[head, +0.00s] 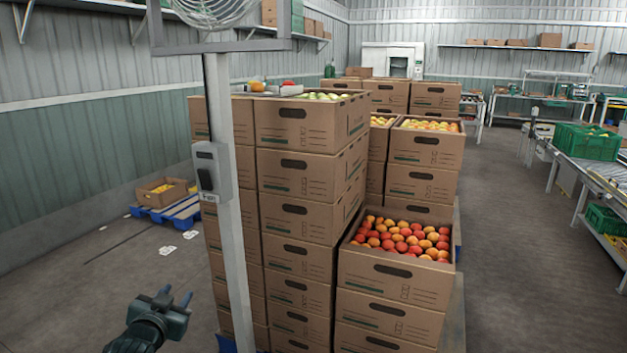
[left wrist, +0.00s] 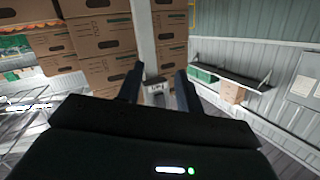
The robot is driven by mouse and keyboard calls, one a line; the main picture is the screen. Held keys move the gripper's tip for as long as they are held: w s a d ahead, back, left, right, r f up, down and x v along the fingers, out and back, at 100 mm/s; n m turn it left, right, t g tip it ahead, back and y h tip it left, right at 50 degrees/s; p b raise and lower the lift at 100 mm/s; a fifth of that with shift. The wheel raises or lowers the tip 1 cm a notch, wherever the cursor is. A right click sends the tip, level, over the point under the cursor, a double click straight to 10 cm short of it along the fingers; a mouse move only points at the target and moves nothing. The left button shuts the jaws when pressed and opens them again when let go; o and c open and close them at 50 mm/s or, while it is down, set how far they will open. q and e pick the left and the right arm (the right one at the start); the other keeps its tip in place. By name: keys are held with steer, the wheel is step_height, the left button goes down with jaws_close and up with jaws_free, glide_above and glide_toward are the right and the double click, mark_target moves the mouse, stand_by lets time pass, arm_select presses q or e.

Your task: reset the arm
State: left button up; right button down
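My left gripper (head: 175,298) is low at the left of the head view, over bare floor and in front of the stacked boxes. Its two fingers stand apart with nothing between them. In the left wrist view the open fingers (left wrist: 160,88) point toward a pale post and cardboard boxes, with no object in their grasp. My right gripper does not show in either view.
A grey post (head: 231,220) with a switch box (head: 211,170) stands close ahead.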

arm_select(q)
steer(key=s+d+f+g+h, duration=0.1)
steer(key=s+d+f+g, duration=0.1)
steer(key=s+d+f, duration=0.45)
steer(key=s+d+f+g+h, duration=0.1)
steer(key=s+d+f, duration=0.3)
steer(key=s+f, duration=0.5)
steer(key=s+d+g, duration=0.1)
steer(key=s+d, duration=0.1)
steer(key=s, duration=0.7)
steer(key=s+d+f+g+h, duration=0.1)
steer(key=s+d, duration=0.2)
steer(key=s, duration=0.6)
steer(key=shift+s+d+h, duration=0.15)
steer(key=shift+d+h, duration=0.15)
steer(key=shift+d, duration=0.15)
